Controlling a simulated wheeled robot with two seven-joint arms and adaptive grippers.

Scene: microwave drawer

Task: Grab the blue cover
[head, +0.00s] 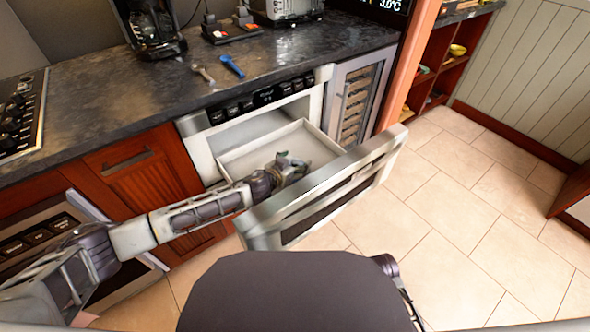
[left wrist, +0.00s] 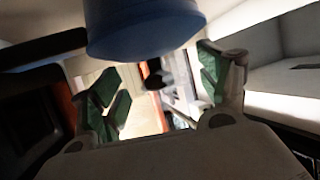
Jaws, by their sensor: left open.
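My left gripper (head: 292,163) reaches over the open microwave drawer (head: 262,160), with its fingers above the drawer's inside. In the left wrist view its two green-padded fingers stand wide apart, and the gripper (left wrist: 163,92) is open with nothing clasped. A blue rounded thing (left wrist: 142,28), likely the blue cover, fills the top middle of the left wrist view, close to the fingers. Its upper part is cut off by the picture edge. I cannot make out the cover in the head view, where my gripper may hide it. My right gripper is not in view.
Tiled floor (head: 450,215) is clear at the right.

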